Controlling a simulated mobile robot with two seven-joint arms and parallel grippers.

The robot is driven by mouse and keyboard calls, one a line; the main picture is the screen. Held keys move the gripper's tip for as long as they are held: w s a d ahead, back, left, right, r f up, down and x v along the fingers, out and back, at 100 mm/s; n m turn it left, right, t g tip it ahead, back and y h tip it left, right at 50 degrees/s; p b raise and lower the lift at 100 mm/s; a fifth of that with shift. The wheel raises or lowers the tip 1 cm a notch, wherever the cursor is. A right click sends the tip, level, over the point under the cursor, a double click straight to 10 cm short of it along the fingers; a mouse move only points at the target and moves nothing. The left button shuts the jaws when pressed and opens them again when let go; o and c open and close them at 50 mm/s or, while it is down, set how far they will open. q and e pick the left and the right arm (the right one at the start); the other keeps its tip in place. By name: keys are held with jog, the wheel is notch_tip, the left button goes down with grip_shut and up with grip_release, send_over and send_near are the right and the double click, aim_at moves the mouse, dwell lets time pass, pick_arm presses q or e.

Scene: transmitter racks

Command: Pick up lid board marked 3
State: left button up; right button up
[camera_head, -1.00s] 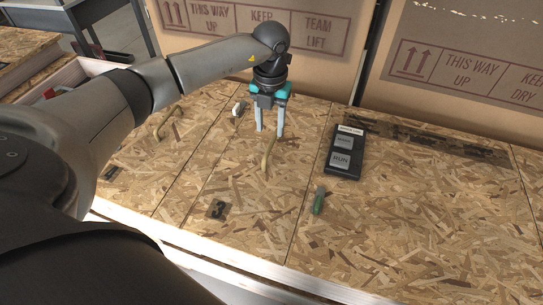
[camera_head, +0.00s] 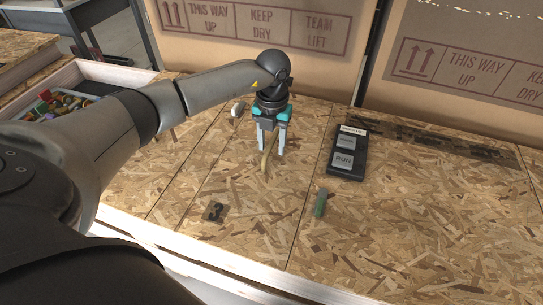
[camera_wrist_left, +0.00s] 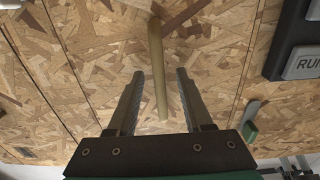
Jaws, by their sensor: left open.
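The lid board marked 3 (camera_head: 245,190) is an OSB panel with a dark "3" (camera_head: 213,211) near its front edge. A tan handle (camera_head: 267,155) stands on the board; it also shows in the left wrist view (camera_wrist_left: 158,70). My left gripper (camera_head: 270,150) is open over the board at the handle. In the left wrist view its two fingers (camera_wrist_left: 160,88) are on either side of the handle, with gaps visible. Whether the fingers reach down to the handle's height is hard to tell. My right gripper is not in view.
A black control box with a RUN button (camera_head: 345,152) and a green-handled tool (camera_head: 320,203) lie to the right. A small white item (camera_head: 238,108) sits behind left. An open bin of colourful pieces (camera_head: 60,103) is at far left. Cardboard boxes (camera_head: 270,30) stand behind.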

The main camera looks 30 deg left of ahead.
pick_arm(q)
jog(key=shift+c, duration=0.2)
grip_shut()
dwell(1.3)
